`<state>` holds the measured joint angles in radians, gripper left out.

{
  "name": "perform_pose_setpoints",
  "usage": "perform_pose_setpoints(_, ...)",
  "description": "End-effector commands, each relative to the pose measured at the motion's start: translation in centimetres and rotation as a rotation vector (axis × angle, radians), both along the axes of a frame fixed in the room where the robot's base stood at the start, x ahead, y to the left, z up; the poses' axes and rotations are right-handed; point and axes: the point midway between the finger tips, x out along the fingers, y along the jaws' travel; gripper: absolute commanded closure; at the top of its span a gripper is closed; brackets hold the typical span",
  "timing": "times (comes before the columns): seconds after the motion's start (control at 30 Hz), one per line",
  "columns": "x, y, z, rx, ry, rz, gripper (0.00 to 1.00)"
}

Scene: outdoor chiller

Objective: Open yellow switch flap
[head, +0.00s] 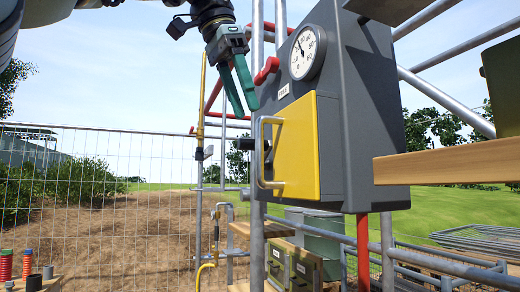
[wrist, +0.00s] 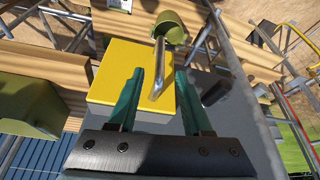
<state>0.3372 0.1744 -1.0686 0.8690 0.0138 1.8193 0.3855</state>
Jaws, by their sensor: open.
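The yellow switch flap (head: 312,145) is on the front of a dark grey box (head: 372,120). It looks closed, and a metal bar handle (head: 260,155) stands out from its left side. My gripper (head: 243,110) is above and to the left of the handle, with its green fingers pointing down. In the wrist view the yellow flap (wrist: 115,75) and the metal handle (wrist: 160,68) lie beyond my open, empty fingers (wrist: 158,78). The handle appears between the fingertips in that view, but no contact shows. The switch is not clearly visible.
A round gauge (head: 307,52) sits on the box above the flap. A red lever (head: 267,71) and vertical metal poles (head: 257,215) stand close to my gripper. A wooden beam (head: 450,162) juts in at the right. Open air lies left of the poles, before a wire fence (head: 110,180).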

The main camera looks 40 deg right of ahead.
Motion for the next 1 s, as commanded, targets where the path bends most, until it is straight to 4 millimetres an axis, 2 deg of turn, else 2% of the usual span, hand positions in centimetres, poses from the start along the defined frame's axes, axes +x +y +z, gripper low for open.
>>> perform_pose_setpoints(0.3, -0.3, -2.1, -5.5, 0.003, 0.0, 0.005, 0.5)
perform_pose_setpoints(0.5, -0.5, -3.1, -7.8, 0.002, 0.0, 0.004, 0.5)
perform_pose_setpoints(0.7, -0.6, -3.5, -8.7, 0.0, 0.0, 0.003, 0.5)
perform_pose_setpoints(0.93, -0.6, -3.5, -8.7, -0.001, 0.0, 0.003, 0.5)
perform_pose_setpoints(1.0, -0.6, -3.5, -8.7, -0.001, 0.0, 0.003, 0.58)
